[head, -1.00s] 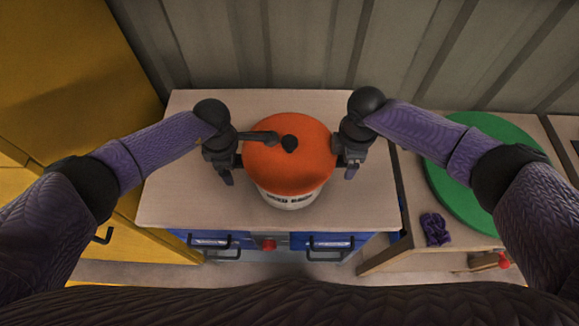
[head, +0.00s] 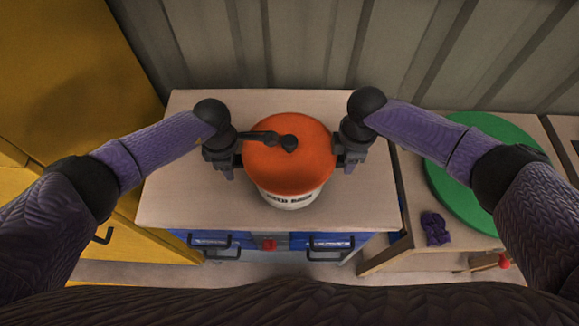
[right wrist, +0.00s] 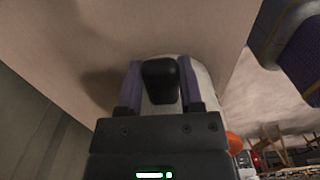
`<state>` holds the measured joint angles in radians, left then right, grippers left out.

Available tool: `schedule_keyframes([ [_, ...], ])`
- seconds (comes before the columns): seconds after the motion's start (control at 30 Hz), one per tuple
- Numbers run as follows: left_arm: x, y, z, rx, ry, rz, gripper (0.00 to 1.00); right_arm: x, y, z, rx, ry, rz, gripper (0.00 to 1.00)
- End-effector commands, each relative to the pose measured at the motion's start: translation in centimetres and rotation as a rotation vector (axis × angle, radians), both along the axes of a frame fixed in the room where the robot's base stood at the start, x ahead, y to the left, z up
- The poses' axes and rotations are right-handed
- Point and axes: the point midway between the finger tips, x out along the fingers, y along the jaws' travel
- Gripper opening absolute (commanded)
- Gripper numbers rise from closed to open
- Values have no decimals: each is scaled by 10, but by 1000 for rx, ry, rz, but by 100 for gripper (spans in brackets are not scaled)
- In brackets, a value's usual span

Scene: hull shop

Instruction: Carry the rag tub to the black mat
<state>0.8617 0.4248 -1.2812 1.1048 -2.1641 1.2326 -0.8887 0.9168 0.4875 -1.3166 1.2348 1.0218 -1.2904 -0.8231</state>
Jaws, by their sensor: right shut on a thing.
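The rag tub (head: 291,199) is white with dark lettering and an orange lid, upright over the pale cabinet top; I cannot tell whether it touches the top. My right gripper (head: 347,164) is at the tub's right side. In the right wrist view its purple fingers (right wrist: 160,88) are shut on a black handle (right wrist: 160,72) in front of the white tub wall. My left gripper (head: 228,164) is at the tub's left side, its grip hidden by the wrist. I see no black mat in these views.
The pale cabinet top (head: 175,195) is otherwise clear. A green disc (head: 470,185) and a crumpled purple cloth (head: 436,229) lie on the bench at right. A yellow cabinet (head: 60,80) stands at left, a ribbed wall (head: 300,45) behind.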

Motion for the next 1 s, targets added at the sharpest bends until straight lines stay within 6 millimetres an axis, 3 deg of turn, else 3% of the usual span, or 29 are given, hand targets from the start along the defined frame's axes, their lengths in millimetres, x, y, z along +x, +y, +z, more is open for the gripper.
schedule_keyframes([
  [0.77, 1, 0, 2, -1, -3, 1, 0, 1, 0, 1, 1, -3, -1, 0],
  [1.0, 2, 0, 22, -1, -8, 1, 0, 2, 0, 22, 0, -8, -1, 0],
])
